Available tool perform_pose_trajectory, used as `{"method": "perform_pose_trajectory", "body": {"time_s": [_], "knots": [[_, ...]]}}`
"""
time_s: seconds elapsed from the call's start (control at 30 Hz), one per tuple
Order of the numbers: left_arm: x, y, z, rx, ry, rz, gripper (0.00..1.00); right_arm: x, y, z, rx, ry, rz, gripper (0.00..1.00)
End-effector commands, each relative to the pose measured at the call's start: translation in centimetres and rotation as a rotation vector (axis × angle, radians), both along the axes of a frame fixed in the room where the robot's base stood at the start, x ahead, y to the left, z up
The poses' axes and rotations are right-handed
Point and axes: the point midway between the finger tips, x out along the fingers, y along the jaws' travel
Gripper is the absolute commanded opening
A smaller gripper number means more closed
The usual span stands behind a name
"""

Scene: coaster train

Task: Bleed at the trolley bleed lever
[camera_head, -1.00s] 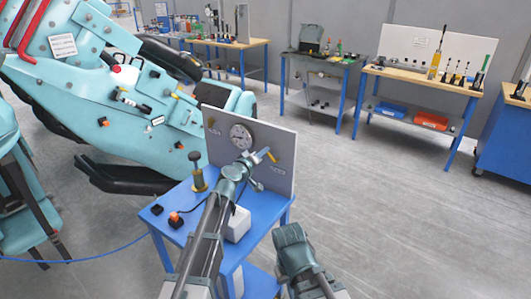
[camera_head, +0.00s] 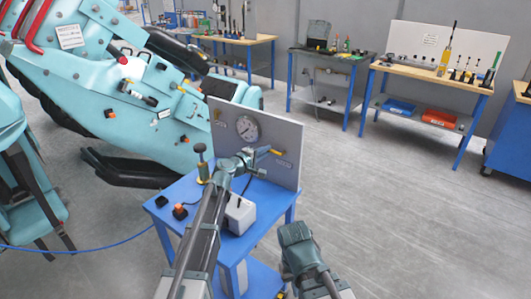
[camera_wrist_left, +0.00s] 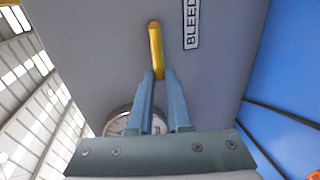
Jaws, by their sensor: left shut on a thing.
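The bleed lever is a yellow handle (camera_head: 277,151) on the upright grey panel (camera_head: 283,125) of the trolley. In the left wrist view the yellow lever (camera_wrist_left: 155,40) runs between my fingers beside a label reading "BLEED", which is cut off at the edge. My left gripper (camera_head: 262,153) is shut on the lever; its two fingers (camera_wrist_left: 159,75) lie on either side of it. A round dial gauge (camera_head: 246,127) sits on the panel just left of the lever. My right arm shows at the bottom, but its fingers are not visible.
The blue trolley top (camera_head: 270,200) carries a white box (camera_head: 239,214), a brass fitting with a black knob (camera_head: 202,165) and an orange button (camera_head: 180,211). A teal coaster car (camera_head: 120,90) stands close on the left. The floor right of the trolley is clear.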

Motion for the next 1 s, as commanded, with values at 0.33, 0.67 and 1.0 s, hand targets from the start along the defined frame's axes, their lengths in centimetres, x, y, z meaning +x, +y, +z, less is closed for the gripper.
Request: {"method": "perform_pose_trajectory", "body": {"time_s": [0.33, 0.67, 1.0], "knots": [[-0.01, 0.08, -0.14, -0.023, 0.015, 0.0, 0.0, 0.0, 0.0, -0.13, 0.0, 0.0, 0.0, 0.0], [0.0, 0.07, -0.15, -0.021, 0.014, 0.0, 0.33, 0.0, 0.0, -0.13, 0.0, 0.0, 0.0, 0.0], [-0.01, 0.05, -0.11, -0.022, 0.013, 0.0, 0.47, 0.0, 0.0, -0.11, 0.0, 0.0, 0.0, 0.0]]}}
